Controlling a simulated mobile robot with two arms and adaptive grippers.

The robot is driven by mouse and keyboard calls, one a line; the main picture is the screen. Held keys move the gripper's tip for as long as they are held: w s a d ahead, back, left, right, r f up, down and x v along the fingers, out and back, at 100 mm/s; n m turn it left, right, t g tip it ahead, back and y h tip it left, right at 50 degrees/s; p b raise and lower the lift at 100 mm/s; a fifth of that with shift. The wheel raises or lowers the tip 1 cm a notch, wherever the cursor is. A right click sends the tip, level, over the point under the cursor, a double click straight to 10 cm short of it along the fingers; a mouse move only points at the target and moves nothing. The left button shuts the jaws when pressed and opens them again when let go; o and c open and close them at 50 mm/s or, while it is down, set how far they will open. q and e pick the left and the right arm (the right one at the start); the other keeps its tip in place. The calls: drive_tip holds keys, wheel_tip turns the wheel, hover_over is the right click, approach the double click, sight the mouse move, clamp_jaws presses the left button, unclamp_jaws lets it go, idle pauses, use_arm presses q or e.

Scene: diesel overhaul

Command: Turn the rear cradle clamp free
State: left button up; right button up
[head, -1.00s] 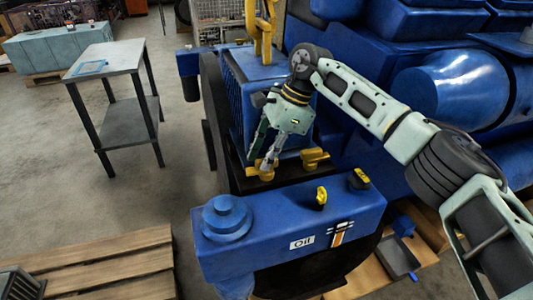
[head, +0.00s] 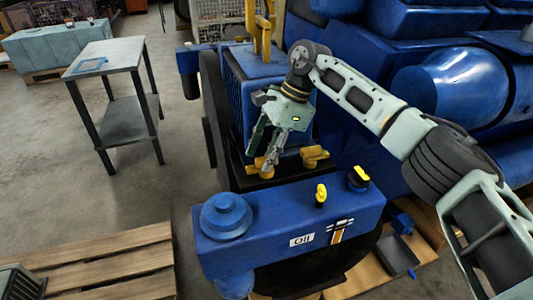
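Two yellow clamps sit on the dark ledge at the foot of the blue finned unit (head: 238,100). My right gripper (head: 267,160) comes down from above with its fingertips at the left yellow clamp (head: 262,170). The fingers partly cover that clamp, and I cannot tell whether they are closed on it. The other yellow clamp (head: 315,154) is a little to the right, apart from the fingers. Which one is the rear cradle clamp is not clear from this view. My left gripper is not in view.
A blue oil block (head: 285,222) with a round cap and yellow-topped fittings stands just in front of the clamps. A yellow bracket (head: 262,35) rises behind. Blue engine parts fill the right. A grey table (head: 105,58) and a pallet (head: 110,262) stand left, with bare floor between.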

drive_tip(key=shift+d+r, duration=0.1)
drive_tip(key=shift+r, duration=0.1)
drive_tip(key=v, duration=1.1)
drive_tip(key=shift+r, duration=0.25)
drive_tip(key=shift+d, duration=0.15)
